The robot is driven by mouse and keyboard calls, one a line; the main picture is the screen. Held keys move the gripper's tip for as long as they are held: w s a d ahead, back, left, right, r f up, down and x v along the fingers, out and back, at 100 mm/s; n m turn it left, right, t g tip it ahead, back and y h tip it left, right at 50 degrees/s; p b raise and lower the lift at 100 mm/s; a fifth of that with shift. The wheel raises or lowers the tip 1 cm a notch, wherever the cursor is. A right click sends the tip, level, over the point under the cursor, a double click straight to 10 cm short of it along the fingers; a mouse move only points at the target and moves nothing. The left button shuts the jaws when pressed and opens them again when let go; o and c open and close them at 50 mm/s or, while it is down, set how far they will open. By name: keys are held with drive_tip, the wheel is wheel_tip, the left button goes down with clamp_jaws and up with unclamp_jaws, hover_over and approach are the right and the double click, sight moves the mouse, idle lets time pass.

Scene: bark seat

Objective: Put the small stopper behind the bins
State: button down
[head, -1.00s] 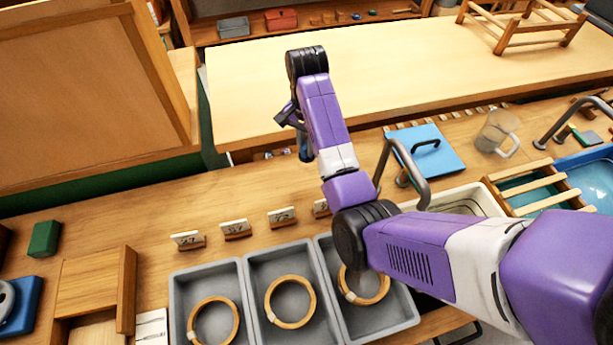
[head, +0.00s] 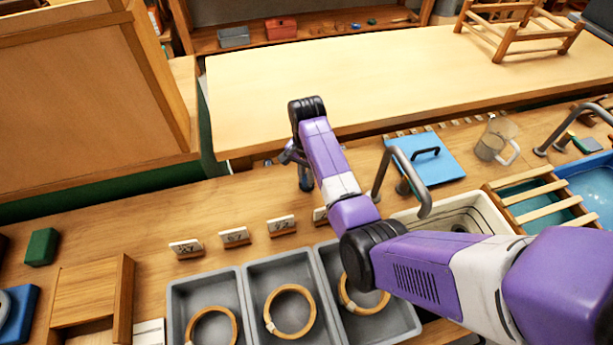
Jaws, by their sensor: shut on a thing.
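Three grey bins stand side by side at the bottom of the head view: left (head: 205,285), middle (head: 280,268) and right (head: 392,322). Each has a wooden ring in it. My gripper (head: 303,180) is beyond the bins and their label cards, over the far strip of the wooden counter. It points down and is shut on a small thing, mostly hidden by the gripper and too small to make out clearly. I see no other stopper. My forearm covers part of the right bin.
Small label cards (head: 234,236) stand in a row just behind the bins. A blue board with a black handle (head: 425,160), a tap (head: 408,180) and a sink (head: 460,214) are to the right. A glass jug (head: 494,140) stands beyond. Counter (head: 225,205) behind the cards is clear.

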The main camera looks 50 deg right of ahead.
drive_tip(key=shift+f, duration=0.1)
drive_tip(key=c, duration=1.8)
unclamp_jaws()
drive_tip(key=shift+f, duration=0.1)
drive_tip(key=shift+c, duration=0.2)
drive_tip(key=o, duration=0.4)
drive_tip(key=shift+o, duration=0.2)
wheel_tip(320, 180, up, 12)
drive_tip(key=p, duration=0.2)
drive_tip(key=shift+r, duration=0.25)
